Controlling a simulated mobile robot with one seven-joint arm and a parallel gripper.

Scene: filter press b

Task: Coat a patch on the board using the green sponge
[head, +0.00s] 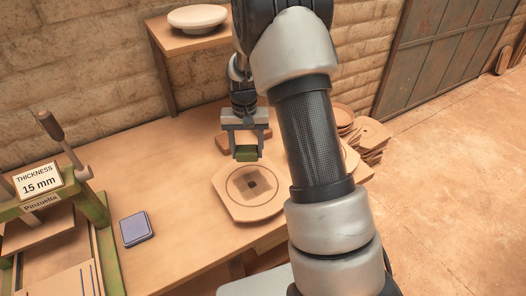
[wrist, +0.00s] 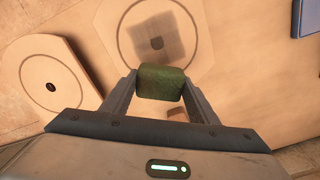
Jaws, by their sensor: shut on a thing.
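My gripper (head: 246,148) is shut on the green sponge (head: 246,155), which is held between both fingers. In the wrist view the sponge (wrist: 161,82) shows as a dark green block between the fingertips. The sponge is above the far edge of a round-cornered board (head: 233,205) with a ring marked on it, and looks apart from it. The board (wrist: 196,52) also shows in the wrist view, with a darker squarish area around its central hole. I cannot tell whether that area is coating or shadow.
A blue-purple pad (head: 136,229) lies on the table (head: 185,180) left of the board. A green press with a "15 mm" sign (head: 40,181) stands at far left. Stacked boards (head: 372,137) are on the right, behind my arm. A shelf holds a pale dish (head: 197,17).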

